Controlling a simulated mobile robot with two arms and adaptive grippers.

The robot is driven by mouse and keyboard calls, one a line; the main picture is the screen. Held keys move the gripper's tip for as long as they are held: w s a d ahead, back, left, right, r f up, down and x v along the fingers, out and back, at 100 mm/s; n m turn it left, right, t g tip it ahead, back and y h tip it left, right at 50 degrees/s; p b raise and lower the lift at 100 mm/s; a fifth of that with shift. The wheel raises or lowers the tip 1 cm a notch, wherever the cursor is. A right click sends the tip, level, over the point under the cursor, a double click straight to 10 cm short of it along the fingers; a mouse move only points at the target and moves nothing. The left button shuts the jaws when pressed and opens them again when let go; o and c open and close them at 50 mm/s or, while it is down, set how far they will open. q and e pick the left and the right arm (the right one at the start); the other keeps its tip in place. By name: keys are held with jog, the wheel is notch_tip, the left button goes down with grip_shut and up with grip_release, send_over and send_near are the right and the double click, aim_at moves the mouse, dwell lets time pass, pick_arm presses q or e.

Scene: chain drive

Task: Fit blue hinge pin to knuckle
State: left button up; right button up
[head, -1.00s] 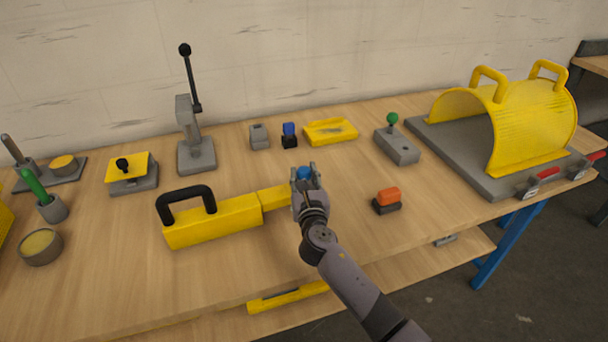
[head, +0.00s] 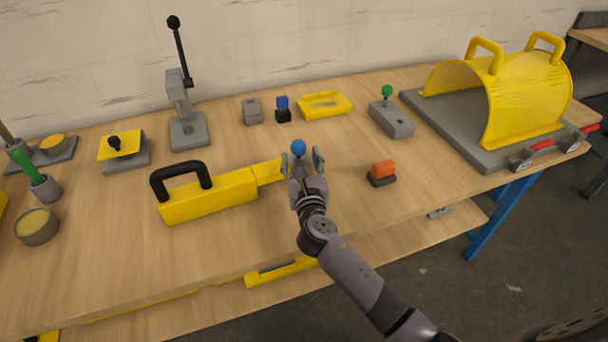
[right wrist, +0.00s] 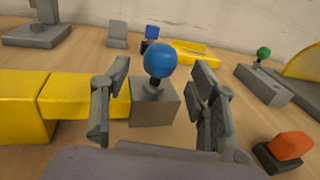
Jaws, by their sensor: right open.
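The blue hinge pin (head: 298,147), a blue ball head on a short dark stem, stands upright in the top of a grey block, the knuckle (right wrist: 155,106). It also shows in the right wrist view (right wrist: 160,61). The knuckle is at the right end of a yellow bar (right wrist: 85,95). My right gripper (head: 303,160) is open, with one finger on each side of the pin and gaps to both. How deep the stem sits is hidden. My left gripper is out of view.
A yellow body with a black handle (head: 182,175) lies left of the knuckle. An orange-topped block (head: 382,172) stands to the right. Behind are a blue-topped black block (head: 283,109), a yellow tray (head: 324,104) and a green-knobbed grey block (head: 391,118). Bare tabletop lies between.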

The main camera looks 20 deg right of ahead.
jog(key=s+a, duration=0.1)
jog(key=s, duration=0.6)
jog(key=shift+s+a, duration=0.2)
jog(key=shift+s, duration=0.15)
